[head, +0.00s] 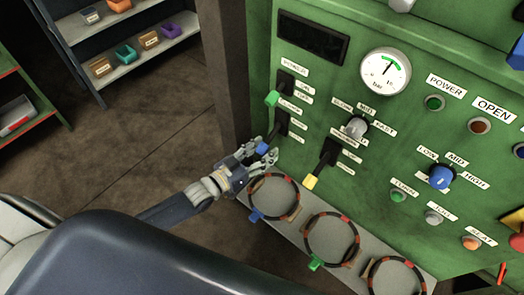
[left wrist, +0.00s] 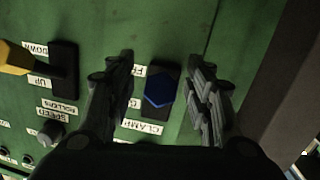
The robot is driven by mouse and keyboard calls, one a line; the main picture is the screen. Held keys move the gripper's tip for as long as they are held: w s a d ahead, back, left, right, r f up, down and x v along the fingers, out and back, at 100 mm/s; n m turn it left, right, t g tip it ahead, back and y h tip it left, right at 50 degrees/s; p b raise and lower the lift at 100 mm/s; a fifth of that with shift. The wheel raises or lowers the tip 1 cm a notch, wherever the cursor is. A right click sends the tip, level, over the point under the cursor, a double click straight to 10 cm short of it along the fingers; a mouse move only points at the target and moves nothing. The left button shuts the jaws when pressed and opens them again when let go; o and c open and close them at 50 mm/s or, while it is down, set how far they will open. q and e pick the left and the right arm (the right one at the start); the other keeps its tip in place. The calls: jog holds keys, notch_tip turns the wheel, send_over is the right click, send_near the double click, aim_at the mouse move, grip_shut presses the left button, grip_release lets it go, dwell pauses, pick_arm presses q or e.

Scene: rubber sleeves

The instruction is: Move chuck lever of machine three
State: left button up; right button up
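The green machine panel (head: 330,90) carries several levers. A lever with a blue knob (head: 262,149) sits low on its left side, by a label that reads CLAMP in the left wrist view. My left gripper (head: 262,158) is at this lever. In the left wrist view the blue knob (left wrist: 160,90) shows between the two spread fingers, with a gap visible on each side. Whether the fingers reach past the knob in depth I cannot tell. My right gripper is not in view.
A green-knobbed lever (head: 272,99) sits just above, and a yellow-knobbed lever (head: 310,181) to the right. A grey ledge (head: 300,240) with ring-shaped sleeves (head: 332,238) juts out below. A dark post (head: 222,70) stands left of the panel. Shelves (head: 130,65) stand farther left.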

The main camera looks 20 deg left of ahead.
pick_arm(q)
jog(key=v, duration=1.2)
dwell(0.5)
